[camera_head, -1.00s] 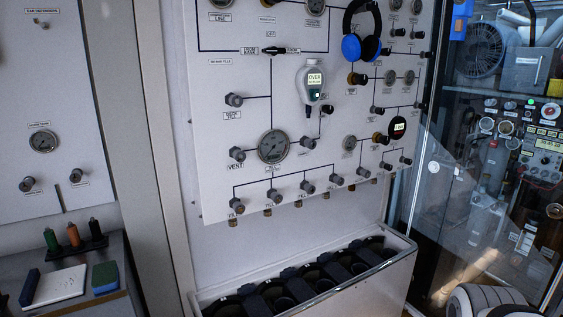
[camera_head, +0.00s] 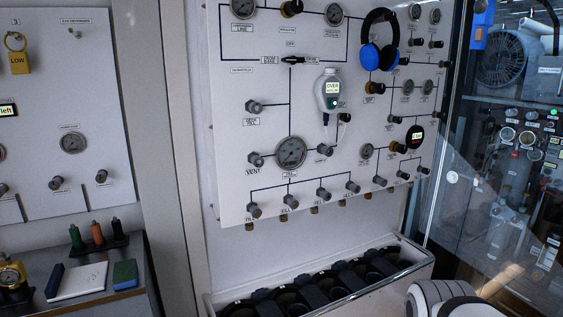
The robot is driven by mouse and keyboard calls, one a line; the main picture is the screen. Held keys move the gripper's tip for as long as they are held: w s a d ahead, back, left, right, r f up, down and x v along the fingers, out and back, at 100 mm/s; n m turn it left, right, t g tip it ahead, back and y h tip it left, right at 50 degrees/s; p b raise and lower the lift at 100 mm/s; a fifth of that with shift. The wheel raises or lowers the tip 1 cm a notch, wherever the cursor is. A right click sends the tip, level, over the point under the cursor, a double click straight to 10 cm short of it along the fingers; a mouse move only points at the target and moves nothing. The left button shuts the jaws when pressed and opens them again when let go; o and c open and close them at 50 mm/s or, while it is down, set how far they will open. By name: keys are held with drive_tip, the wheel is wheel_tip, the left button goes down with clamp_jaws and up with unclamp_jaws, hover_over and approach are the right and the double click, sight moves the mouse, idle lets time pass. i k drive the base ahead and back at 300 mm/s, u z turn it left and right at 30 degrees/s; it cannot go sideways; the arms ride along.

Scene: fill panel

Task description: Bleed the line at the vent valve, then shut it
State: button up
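The vent valve (camera_head: 255,159) is a small grey knob on the white fill panel (camera_head: 235,205), with a VENT label (camera_head: 253,171) below it. It sits just left of a large round gauge (camera_head: 290,153). Whether the valve is open or shut cannot be told from its knob. A pale handheld meter (camera_head: 328,90) with a lit screen reading OVER hangs above right of the gauge. A thin cable runs down from it. My gripper is not in view.
Below the panel is an open white trough (camera_head: 415,270) with dark round holders. Blue headphones (camera_head: 370,55) hang at upper right. A glass cabinet (camera_head: 510,170) stands at right. A side bench at left holds bottles (camera_head: 97,233) and a green-blue sponge (camera_head: 125,274).

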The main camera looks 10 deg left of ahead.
sight(258, 161)
drive_tip(key=i, duration=0.95)
